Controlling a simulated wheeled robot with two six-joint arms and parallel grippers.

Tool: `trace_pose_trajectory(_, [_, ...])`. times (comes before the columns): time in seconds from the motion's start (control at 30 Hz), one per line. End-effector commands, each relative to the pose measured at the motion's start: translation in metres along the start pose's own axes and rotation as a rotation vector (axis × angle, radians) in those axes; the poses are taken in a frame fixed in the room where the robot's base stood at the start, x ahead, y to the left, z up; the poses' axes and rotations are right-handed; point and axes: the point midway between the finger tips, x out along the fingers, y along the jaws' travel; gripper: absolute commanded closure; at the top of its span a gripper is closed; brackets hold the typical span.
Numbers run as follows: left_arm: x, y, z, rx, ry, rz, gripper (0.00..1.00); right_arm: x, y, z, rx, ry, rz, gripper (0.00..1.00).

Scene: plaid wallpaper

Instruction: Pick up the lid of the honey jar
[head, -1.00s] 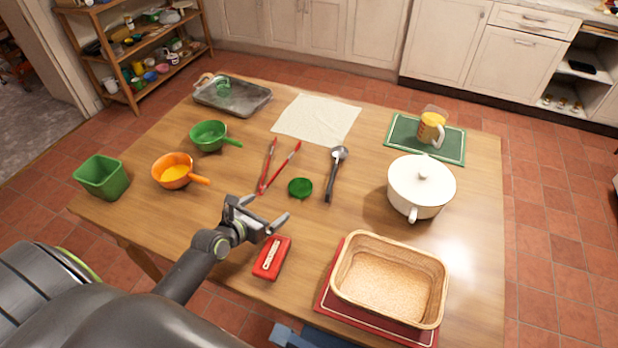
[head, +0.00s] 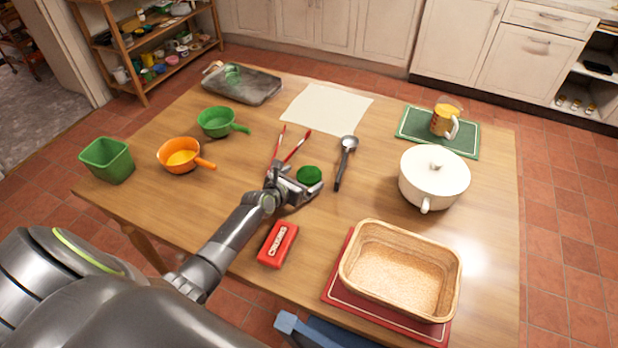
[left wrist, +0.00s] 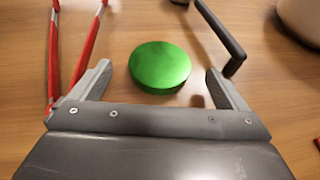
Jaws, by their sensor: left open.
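The green round lid (head: 309,175) lies flat on the wooden table near its middle. In the left wrist view the lid (left wrist: 160,66) sits between and just ahead of my finger tips. My left gripper (head: 297,181) is open and empty, low over the table just on the near side of the lid. Its two fingers show at either side in the left wrist view (left wrist: 158,76). No jar that is clearly the honey jar can be made out. My right gripper is not in view.
Red tongs (head: 290,147) lie close left of the lid, a ladle (head: 344,163) close right. A red box (head: 277,244) lies nearer, below my left arm. A white pot (head: 434,180) and a basket (head: 352,277) stand right, an orange pan (head: 172,148) left.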

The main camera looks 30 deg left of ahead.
Motion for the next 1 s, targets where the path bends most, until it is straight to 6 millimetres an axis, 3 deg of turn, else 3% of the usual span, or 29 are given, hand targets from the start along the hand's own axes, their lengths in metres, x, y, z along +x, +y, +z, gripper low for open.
trace_pose_trajectory(0.03, [0.010,0.000,-0.004,-0.002,-0.002,-0.001,0.05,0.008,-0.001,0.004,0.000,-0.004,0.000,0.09])
trace_pose_trajectory(0.2, [0.025,0.000,-0.002,-0.001,-0.001,0.000,0.05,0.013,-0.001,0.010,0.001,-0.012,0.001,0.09])
trace_pose_trajectory(0.47, [0.026,0.000,-0.001,-0.001,-0.001,0.000,0.05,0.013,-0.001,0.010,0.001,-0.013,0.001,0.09])
trace_pose_trajectory(0.8, [0.026,0.000,-0.001,-0.001,0.000,0.000,0.49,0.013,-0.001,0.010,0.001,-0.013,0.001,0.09])
trace_pose_trajectory(1.0, [0.026,0.000,-0.001,0.000,0.000,0.001,0.52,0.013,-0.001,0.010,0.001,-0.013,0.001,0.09])
